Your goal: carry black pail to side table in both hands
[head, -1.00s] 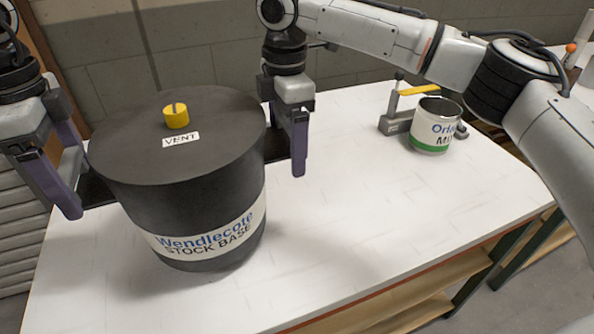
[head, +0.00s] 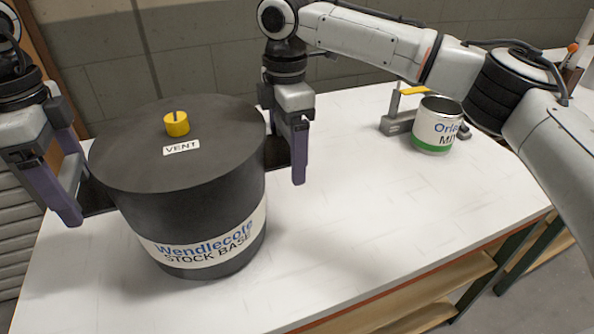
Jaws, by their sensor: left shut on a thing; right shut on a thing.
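The black pail (head: 195,210) is upright over the left part of a white-topped table (head: 350,220). It has a flat black lid with a yellow vent cap (head: 176,123), a "VENT" label and a "Wendlecote STOCK BASE" band. My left gripper (head: 72,195) is shut on the dark handle tab at the pail's left side. My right gripper (head: 290,160) is shut on the tab at its right side. The fingers partly hide both tabs. I cannot tell whether the pail's bottom touches the table top.
A white and green tin (head: 436,128) stands at the back right, beside a grey clamp-like fixture with a yellow handle (head: 412,90). The table's middle and front right are clear. Open wooden shelves (head: 440,295) are below the front edge. A grey block wall (head: 200,50) is behind.

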